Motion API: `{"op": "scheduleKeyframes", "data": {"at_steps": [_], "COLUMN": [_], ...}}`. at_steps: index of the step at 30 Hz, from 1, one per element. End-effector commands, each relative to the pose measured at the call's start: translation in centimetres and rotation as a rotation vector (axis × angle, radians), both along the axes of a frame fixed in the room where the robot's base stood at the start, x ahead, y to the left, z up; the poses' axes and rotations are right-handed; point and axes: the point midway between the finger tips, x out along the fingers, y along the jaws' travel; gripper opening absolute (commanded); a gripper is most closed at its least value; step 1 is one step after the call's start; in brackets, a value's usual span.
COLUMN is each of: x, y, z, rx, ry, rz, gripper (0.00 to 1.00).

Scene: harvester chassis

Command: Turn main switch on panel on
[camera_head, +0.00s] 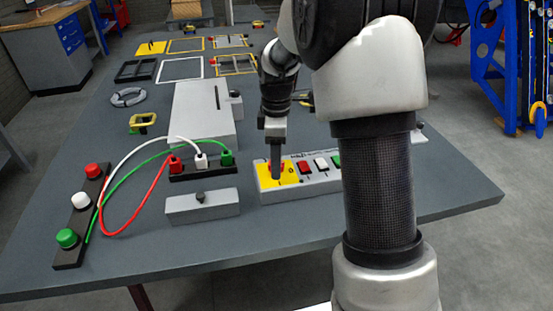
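A light grey switch panel (320,187) lies on the table right of centre. Its left end has a yellow plate (275,191) with a red main switch (283,169) on it, mostly hidden by my gripper. To the right of the plate sit a red rocker (304,167), a white one (321,164) and a green one (336,160). My gripper (276,177) points down over the yellow plate, right at the red switch. Its fingers look close together, but I cannot tell whether they are shut on the switch. My arm hides the panel's right part.
Left of the panel are a grey box with a black knob (202,205), a black socket strip (203,171) with red, white and green cables, and a black strip with coloured buttons (80,215). A larger grey box (204,115) stands behind. The table's front is clear.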

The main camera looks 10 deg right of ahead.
Motion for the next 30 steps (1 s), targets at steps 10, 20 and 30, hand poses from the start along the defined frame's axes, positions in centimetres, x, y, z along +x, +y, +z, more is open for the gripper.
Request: {"op": "scheduleKeyframes", "data": {"at_steps": [10,20,30], "x": [0.00,0.00,-0.02], "y": [0.00,0.00,0.01], "z": [0.05,0.12,0.26], "rx": [0.000,0.000,0.000], "ry": [0.000,0.000,0.001], "rz": [0.000,-0.026,-0.225], "gripper": [0.21,0.12,0.12]}}
